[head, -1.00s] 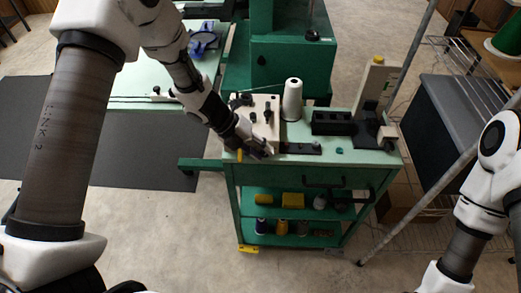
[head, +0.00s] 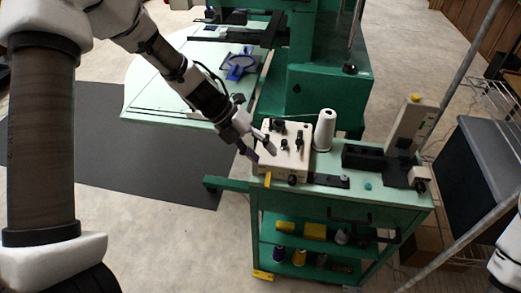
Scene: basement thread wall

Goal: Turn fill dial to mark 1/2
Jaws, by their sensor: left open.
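A cream box (head: 296,160) with several black knobs stands on the left end of the green cart's top. One knob (head: 279,126) is at its back left, another (head: 299,141) is nearer its right side, and a dark knob (head: 292,180) shows at its front. I cannot tell which is the fill dial, and its marks are too small to read. My left gripper (head: 259,146) is open at the left edge of the box, its fingers apart and nothing visible between them. My right gripper is out of view.
A black block (head: 364,157) and a cream upright device (head: 411,125) are to the right. A yellow tab (head: 267,179) is at the box's front left.

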